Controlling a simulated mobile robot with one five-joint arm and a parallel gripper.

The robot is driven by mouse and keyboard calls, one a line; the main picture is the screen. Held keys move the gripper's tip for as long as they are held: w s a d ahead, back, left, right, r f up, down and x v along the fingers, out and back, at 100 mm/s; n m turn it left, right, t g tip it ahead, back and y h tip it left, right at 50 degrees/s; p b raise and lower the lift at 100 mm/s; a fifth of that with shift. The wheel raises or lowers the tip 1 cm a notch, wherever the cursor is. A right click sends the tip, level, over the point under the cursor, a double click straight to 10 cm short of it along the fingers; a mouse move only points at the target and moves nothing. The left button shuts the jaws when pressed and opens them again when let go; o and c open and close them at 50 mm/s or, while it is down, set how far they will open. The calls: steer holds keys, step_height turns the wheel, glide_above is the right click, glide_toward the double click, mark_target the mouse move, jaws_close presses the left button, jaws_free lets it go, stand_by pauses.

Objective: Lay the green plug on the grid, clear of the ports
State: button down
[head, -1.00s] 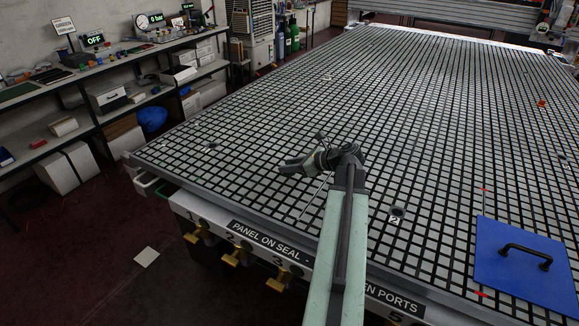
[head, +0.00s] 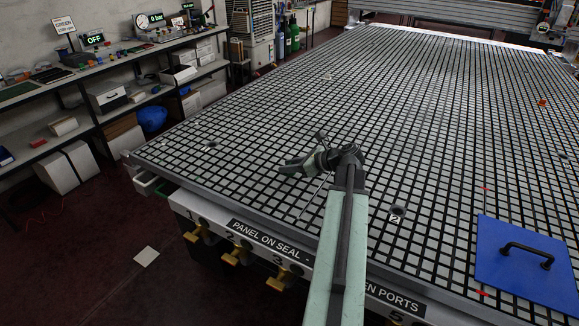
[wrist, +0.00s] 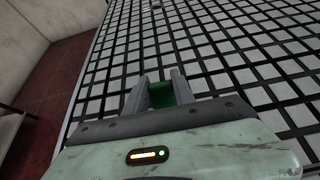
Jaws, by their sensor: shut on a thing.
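The green plug (wrist: 161,95) sits between the two grey fingers of my gripper (wrist: 158,88) in the wrist view. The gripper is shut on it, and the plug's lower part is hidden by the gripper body. In the head view my gripper (head: 284,169) is over the near left part of the grid (head: 330,120), pointing left. The plug cannot be made out there. The height of the plug above the grid cannot be told. A dark port (head: 397,211) marked 2 lies to the right of my arm. Another port (head: 210,147) lies farther left.
A blue panel (head: 520,262) with a black handle lies on the grid at the right. Brass valves (head: 237,256) line the table's front edge. Shelves with boxes stand at the left. The grid around my gripper is bare. A small orange thing (head: 542,102) lies far right.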

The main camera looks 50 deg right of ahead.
steer(key=shift+f, duration=0.35)
steer(key=c, duration=1)
jaws_free()
steer(key=shift+o, duration=0.2)
steer(key=shift+s+r, duration=0.1)
steer(key=shift+s, duration=0.05)
steer(key=p+v, duration=0.3)
steer(key=v, duration=0.4)
steer(key=shift+r, duration=0.1)
steer(key=shift+s+d, duration=0.1)
steer(key=shift+s, duration=0.2)
steer(key=shift+w, duration=0.15)
